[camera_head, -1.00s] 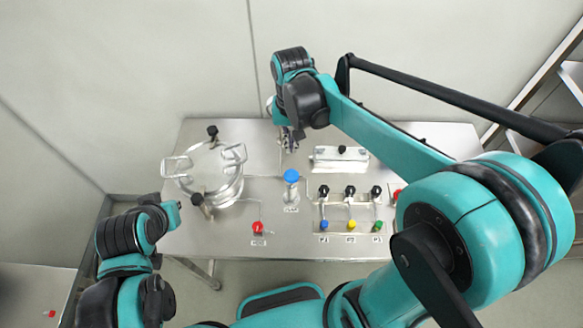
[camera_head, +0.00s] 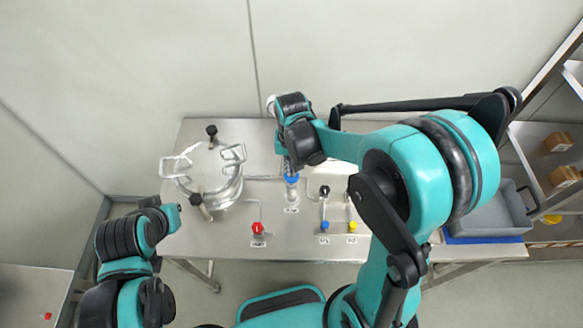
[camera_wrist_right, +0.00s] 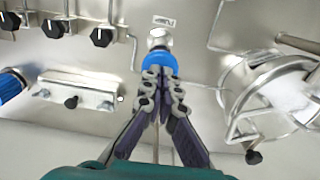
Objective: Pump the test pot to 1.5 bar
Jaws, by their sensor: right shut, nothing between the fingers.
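The test pot (camera_head: 221,192) is a steel vessel with wire clamps and black knobs at the left of the table. It also shows at the right of the wrist view (camera_wrist_right: 262,100). The pump with its blue cap (camera_head: 292,179) stands upright in the middle of the table. My right gripper (camera_wrist_right: 161,74) is shut and empty, its fingertips right at the blue cap (camera_wrist_right: 159,58); I cannot tell whether they touch. In the head view the wrist partly hides this gripper (camera_head: 287,164). My left arm is at the lower left; its gripper is not visible.
A red knob (camera_head: 257,228) sits in front of the pot. Black valve handles (camera_wrist_right: 53,28) stand beside the pump. A steel bracket (camera_wrist_right: 75,91) is behind them. My right arm hides part of the table. A grey bin (camera_head: 492,214) is at the right.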

